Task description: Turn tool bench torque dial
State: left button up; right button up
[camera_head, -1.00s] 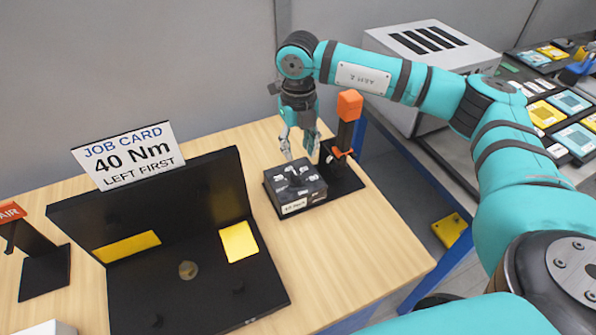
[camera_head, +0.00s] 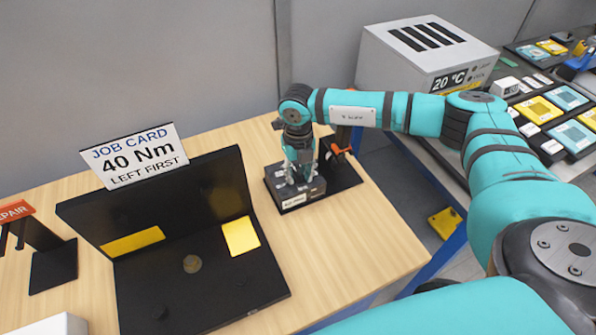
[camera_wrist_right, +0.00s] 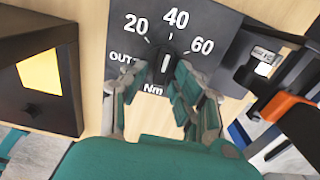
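The torque dial box (camera_head: 312,192) is a dark block on the bench, with a white-lettered top. In the right wrist view its face (camera_wrist_right: 207,22) reads OUT, 20, 40, 60 and Nm. The black dial knob (camera_wrist_right: 165,66) has a white mark that looks roughly upright, towards 40. My right gripper (camera_head: 299,178) points down over the box. In the right wrist view its fingers (camera_wrist_right: 160,84) stand on either side of the knob, apart; firm contact is not visible. The job card (camera_head: 136,156) reads 40 Nm, LEFT FIRST. My left gripper is not in view.
An orange-and-black tool on a stand (camera_head: 343,170) is close behind and right of the box. A black open fixture (camera_head: 205,285) with yellow patches stands to the left. A REPAIR-labelled stand (camera_head: 52,268) is at far left. Bare wood lies in front of the box.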

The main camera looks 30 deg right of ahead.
grip_shut()
jog(key=n+b, duration=0.2)
jog(key=shift+d+f+b, duration=0.1)
jog(key=shift+f+b, duration=0.1)
jog(key=shift+b, duration=0.2)
jog(key=n+b, duration=0.4)
jog(key=shift+w+d+n, duration=0.15)
jog(key=shift+d+n, duration=0.05)
jog(key=shift+n, duration=0.2)
jog(key=n+b, duration=0.2)
jog(key=shift+w+d+n+b, duration=0.1)
jog(key=shift+n+b, duration=0.3)
jog(key=n+b, duration=0.4)
jog(key=n, duration=0.1)
jog(key=shift+w+d+r, duration=0.1)
jog(key=shift+w, duration=0.1)
jog(key=n+b, duration=0.1)
jog(key=n, duration=0.1)
jog(key=n+b, duration=0.1)
jog(key=n, duration=0.2)
jog(key=shift+w+r+b, duration=0.2)
jog(key=shift+b, duration=0.1)
